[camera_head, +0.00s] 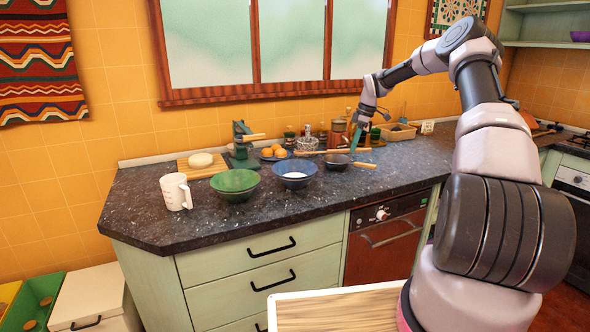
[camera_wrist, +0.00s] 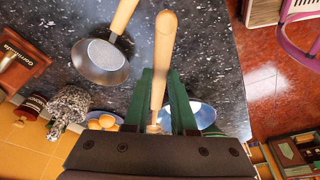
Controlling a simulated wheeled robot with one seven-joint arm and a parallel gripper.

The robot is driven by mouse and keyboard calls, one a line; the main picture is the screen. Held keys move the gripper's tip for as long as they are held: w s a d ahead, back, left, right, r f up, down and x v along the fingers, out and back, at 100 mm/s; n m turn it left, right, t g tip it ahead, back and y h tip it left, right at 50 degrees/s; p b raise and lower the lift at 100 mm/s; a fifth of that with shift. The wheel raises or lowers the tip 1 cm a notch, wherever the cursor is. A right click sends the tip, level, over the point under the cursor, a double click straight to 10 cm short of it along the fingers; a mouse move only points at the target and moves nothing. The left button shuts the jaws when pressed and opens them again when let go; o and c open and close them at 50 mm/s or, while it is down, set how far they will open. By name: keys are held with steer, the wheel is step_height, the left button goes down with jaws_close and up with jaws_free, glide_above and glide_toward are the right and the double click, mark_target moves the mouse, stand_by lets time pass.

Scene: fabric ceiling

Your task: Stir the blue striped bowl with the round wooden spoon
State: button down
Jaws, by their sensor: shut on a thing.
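The blue bowl (camera_head: 295,183) stands on the dark counter, right of the green bowl, with a pale inside; its stripes are hard to make out. In the wrist view the bowl (camera_wrist: 204,114) is partly hidden behind my right finger. My gripper (camera_head: 356,145) is shut on a wooden spoon (camera_head: 322,152), held roughly level above the counter, right of and behind the blue bowl. In the wrist view the green fingers of my gripper (camera_wrist: 168,115) clasp the wooden spoon (camera_wrist: 164,55). Whether its head is round is not clear.
A small dark pan (camera_head: 337,164) with a wooden handle sits right of the blue bowl, below the spoon. A green bowl (camera_head: 236,182), white mug (camera_head: 175,192) and plate of oranges (camera_head: 272,153) are to the left.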

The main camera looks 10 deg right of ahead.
steer(key=shift+a+v, duration=0.2)
steer(key=shift+v, duration=0.75)
steer(key=shift+a+v, duration=0.25)
steer(key=shift+v, duration=0.7)
steer(key=shift+w+r, duration=0.1)
steer(key=shift+w, duration=0.1)
